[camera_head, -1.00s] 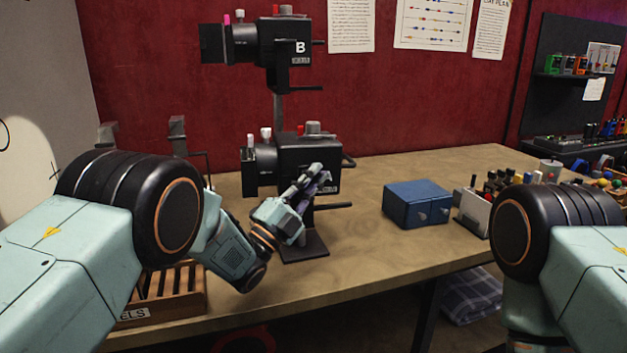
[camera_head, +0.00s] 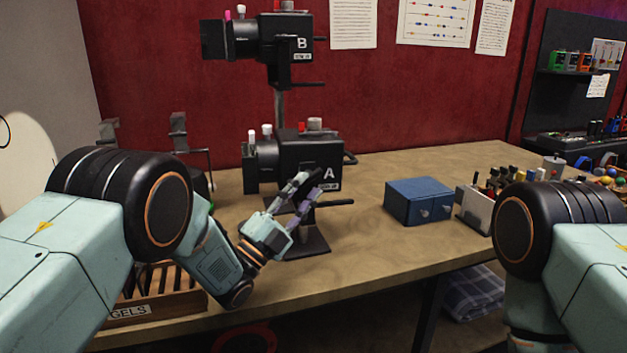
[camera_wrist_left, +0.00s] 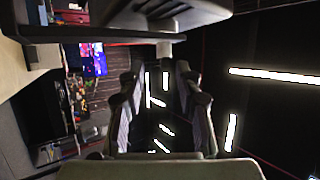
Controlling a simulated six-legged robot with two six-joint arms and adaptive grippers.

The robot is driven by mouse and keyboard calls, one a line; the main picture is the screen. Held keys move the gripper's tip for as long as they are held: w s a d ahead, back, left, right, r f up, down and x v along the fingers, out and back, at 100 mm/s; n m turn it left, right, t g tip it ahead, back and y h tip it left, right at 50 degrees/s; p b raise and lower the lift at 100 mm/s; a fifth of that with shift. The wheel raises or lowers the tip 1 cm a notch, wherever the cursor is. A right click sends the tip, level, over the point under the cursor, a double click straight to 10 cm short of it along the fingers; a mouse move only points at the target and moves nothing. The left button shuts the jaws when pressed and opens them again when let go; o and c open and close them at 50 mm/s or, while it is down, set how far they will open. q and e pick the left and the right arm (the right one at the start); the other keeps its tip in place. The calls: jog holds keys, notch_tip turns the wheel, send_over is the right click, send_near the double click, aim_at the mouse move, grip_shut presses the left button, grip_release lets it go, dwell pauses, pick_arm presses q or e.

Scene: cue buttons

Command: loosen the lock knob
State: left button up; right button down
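Two black lamp heads sit one above the other on a stand: lamp B (camera_head: 270,47) on top and lamp A (camera_head: 300,158) below. A black handle (camera_head: 338,202) sticks out to the right under lamp A, and a similar one (camera_head: 308,85) under lamp B. I cannot tell which part is the lock knob. My left gripper (camera_head: 309,184) is in front of the stand just below lamp A, its fingers apart and empty, left of the lower handle. The wrist view shows the two fingers (camera_wrist_left: 160,85) spread with nothing between them. My right gripper is out of view.
A blue box (camera_head: 418,202) and a white holder with pens (camera_head: 476,212) stand to the right on the table (camera_head: 400,265). A slotted wooden rack labelled GELS (camera_head: 130,312) is at the front left. The table between the stand and box is mostly clear.

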pick_arm(q)
jog(key=v, duration=0.8)
jog(key=shift+f, duration=0.15)
jog(key=shift+w+a, duration=0.1)
jog(key=shift+a, duration=0.05)
